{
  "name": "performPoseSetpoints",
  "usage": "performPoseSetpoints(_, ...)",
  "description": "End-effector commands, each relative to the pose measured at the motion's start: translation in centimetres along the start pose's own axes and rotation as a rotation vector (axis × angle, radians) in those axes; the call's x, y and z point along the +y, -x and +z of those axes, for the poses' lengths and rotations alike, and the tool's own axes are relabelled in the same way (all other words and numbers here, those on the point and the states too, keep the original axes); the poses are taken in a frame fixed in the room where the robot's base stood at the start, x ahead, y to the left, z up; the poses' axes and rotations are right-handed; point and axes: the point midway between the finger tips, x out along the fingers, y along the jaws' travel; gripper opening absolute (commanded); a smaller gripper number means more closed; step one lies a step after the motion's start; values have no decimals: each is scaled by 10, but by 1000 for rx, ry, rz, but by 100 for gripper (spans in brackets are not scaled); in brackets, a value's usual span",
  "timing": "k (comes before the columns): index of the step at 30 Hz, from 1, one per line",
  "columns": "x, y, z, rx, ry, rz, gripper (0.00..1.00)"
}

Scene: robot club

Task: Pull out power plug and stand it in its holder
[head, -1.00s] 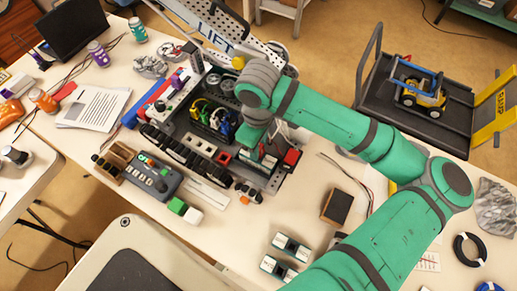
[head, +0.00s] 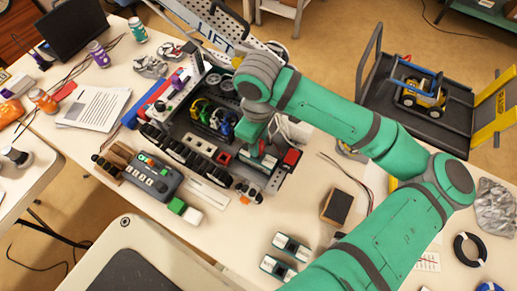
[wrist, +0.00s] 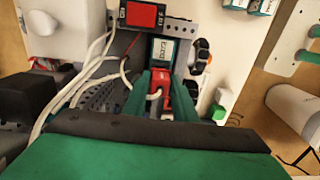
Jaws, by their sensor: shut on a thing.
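My gripper (wrist: 160,105) is shut on a red power plug (wrist: 155,94) with a white cable, between its two green fingers in the wrist view. In the head view my gripper (head: 257,143) is over the right part of the open robot chassis (head: 246,187), and a bit of red shows at its tip. A box with a white label (wrist: 163,50) sits just beyond the plug. Whether the plug is seated or free is hidden by the fingers. A small red square frame (head: 223,158) on the chassis is left of my gripper; I cannot tell whether it is the holder.
White cables (head: 291,129) loop beside my gripper. A red block (head: 291,157) sits at the chassis's right end. A grey control box (head: 152,178) and a green-and-white block (head: 185,211) lie in front.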

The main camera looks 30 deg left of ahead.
Motion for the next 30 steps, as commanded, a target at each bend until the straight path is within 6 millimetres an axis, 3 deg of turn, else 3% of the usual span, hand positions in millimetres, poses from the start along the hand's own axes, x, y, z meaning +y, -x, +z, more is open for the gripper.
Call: performPoseSetpoints(30,0,17,0,1,0,0,0)
